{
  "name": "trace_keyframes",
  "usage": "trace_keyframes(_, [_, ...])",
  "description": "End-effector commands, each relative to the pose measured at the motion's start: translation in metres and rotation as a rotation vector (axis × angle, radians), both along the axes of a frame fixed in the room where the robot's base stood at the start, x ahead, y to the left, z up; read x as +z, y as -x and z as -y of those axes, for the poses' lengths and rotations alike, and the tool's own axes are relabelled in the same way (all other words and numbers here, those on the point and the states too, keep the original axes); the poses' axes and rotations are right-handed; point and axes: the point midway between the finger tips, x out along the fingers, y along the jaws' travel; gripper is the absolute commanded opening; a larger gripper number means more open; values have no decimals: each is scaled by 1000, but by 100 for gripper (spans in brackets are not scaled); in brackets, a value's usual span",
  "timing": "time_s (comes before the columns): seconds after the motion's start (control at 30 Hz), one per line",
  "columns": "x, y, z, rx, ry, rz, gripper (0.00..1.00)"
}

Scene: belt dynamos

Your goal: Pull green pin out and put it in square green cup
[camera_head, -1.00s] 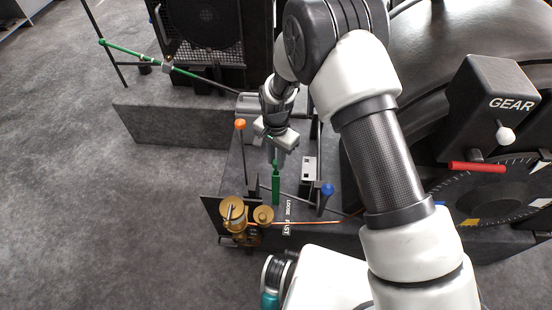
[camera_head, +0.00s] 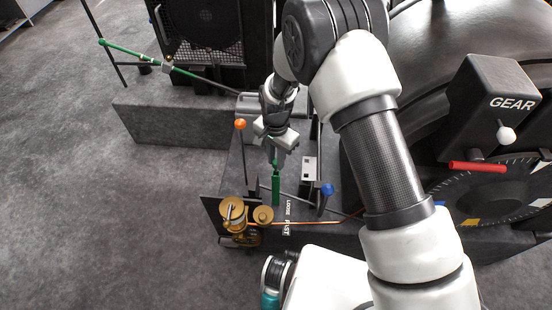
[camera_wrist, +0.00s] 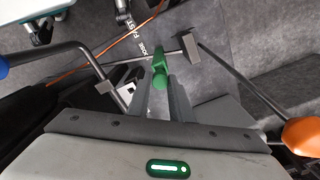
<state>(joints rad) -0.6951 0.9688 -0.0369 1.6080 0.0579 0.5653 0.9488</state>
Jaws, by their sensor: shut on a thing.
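My gripper (camera_head: 275,157) points down over the dark machine bed, with its fingers around the top of an upright green piece (camera_head: 276,187), which I take for the green pin. In the wrist view, my gripper (camera_wrist: 161,82) is shut on this green piece (camera_wrist: 160,70), its rounded end between the fingertips. The lower part of the piece stands at the bed, beside the LOOSE/FAST label. I cannot make out a separate square green cup in either view; the fingers hide part of the area.
An orange-knobbed lever (camera_head: 240,124) stands left of my gripper and a blue-knobbed lever (camera_head: 327,189) to the right. Brass pulleys (camera_head: 233,212) with an orange cord are in front. A green rod (camera_head: 130,52) is at the back left. A GEAR box (camera_head: 490,105) stands at the right.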

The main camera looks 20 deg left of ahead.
Motion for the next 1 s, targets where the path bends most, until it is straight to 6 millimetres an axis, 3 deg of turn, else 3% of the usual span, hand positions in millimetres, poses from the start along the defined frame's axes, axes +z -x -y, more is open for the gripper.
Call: trace_keyframes(1.0, [-17,0,0,0,0,0,0])
